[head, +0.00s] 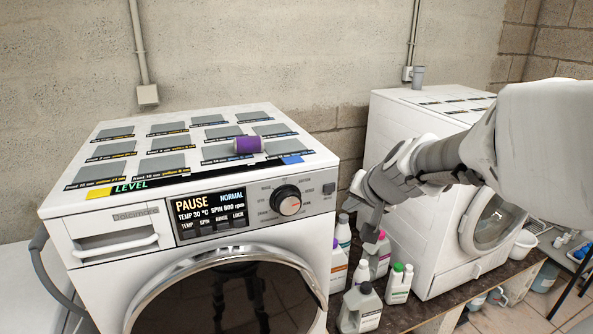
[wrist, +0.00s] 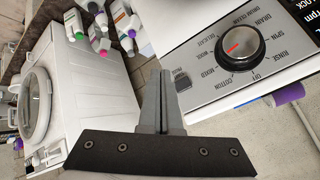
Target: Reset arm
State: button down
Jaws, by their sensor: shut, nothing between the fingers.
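My gripper (head: 374,222) is shut and empty. In the head view it hangs at the end of my arm, to the right of the near washing machine (head: 85,230) and above several bottles. In the wrist view my gripper (wrist: 163,80) points up the picture with its fingers together. The machine's control panel with a round dial (wrist: 240,45) is to its right. The dial also shows in the head view (head: 288,204). A purple cylinder (head: 248,145) lies on the near machine's marked top.
Bottles (head: 360,308) stand on a dark bench between the machines, below my gripper. A second white washing machine (head: 400,115) stands at the right, behind my arm, with a grey cup (head: 418,77) on it. A concrete wall closes the back.

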jog(key=s+n+g+h, duration=0.1)
jog(key=s+n+g, duration=0.2)
jog(key=s, duration=2.2)
jog(key=shift+a+r+n+h, duration=0.15)
jog(key=shift+a+n+h, duration=0.25)
jog(key=shift+n, duration=0.6)
